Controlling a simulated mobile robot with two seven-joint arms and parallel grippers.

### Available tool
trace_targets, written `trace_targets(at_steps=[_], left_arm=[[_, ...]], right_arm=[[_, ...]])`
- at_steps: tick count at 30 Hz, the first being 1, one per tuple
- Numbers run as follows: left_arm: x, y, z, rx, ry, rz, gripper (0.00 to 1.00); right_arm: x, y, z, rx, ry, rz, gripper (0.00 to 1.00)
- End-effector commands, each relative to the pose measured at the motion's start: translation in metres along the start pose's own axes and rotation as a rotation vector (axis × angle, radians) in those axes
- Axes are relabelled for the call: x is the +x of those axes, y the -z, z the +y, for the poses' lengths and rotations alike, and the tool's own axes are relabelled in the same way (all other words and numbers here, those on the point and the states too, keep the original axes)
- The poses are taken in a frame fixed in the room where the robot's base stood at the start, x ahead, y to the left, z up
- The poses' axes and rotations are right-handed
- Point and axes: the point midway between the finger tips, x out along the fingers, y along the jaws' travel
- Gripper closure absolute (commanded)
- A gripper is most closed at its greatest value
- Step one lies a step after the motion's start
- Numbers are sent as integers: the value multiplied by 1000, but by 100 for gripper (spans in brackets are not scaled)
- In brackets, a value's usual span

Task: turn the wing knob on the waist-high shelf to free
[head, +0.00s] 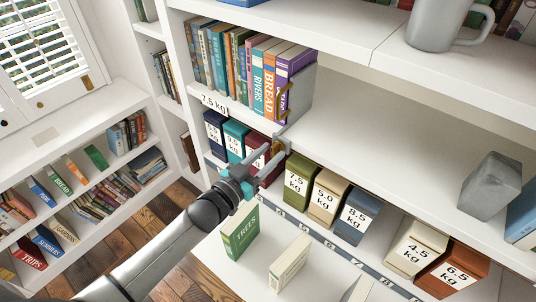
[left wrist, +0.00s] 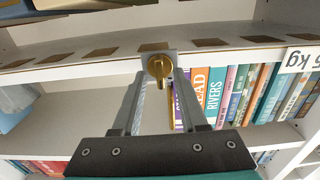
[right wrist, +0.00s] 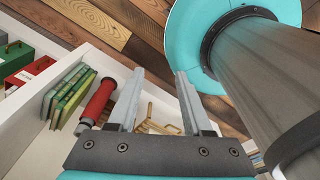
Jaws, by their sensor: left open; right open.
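The wing knob (left wrist: 160,68) is brass and sits on a small grey plate at the shelf's front edge. In the head view the knob (head: 278,149) is partly covered by my left gripper's fingers. My left gripper (head: 280,143) is open, its fingertips at the shelf edge on either side of the knob. In the left wrist view the knob lies between and slightly beyond the fingertips (left wrist: 160,76); I see no clear contact. The wing's exact setting is hard to read. My right gripper (right wrist: 158,75) is open and empty, away from the knob.
Upright books (head: 262,75) and a grey bookend (head: 300,92) stand above left of the knob. Weight-labelled boxes (head: 328,196) line the shelf below. A mug (head: 440,25) stands on the top shelf. The shelf right of the knob (head: 390,150) is mostly clear. A red cylinder (right wrist: 97,104) lies near my right gripper.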

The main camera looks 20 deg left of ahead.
Motion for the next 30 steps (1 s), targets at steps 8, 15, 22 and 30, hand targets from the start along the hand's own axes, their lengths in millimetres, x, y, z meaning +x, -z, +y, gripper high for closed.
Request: trace_targets(at_steps=[8,15,22,30], left_arm=[[0,0,0,0,0,0,83],[0,0,0,0,0,0,100],[0,0,0,0,0,0,100],[0,0,0,13,0,0,100]], right_arm=[[0,0,0,0,0,0,50],[0,0,0,-1,0,1,50],[0,0,0,0,0,1,50],[0,0,0,0,0,1,50]])
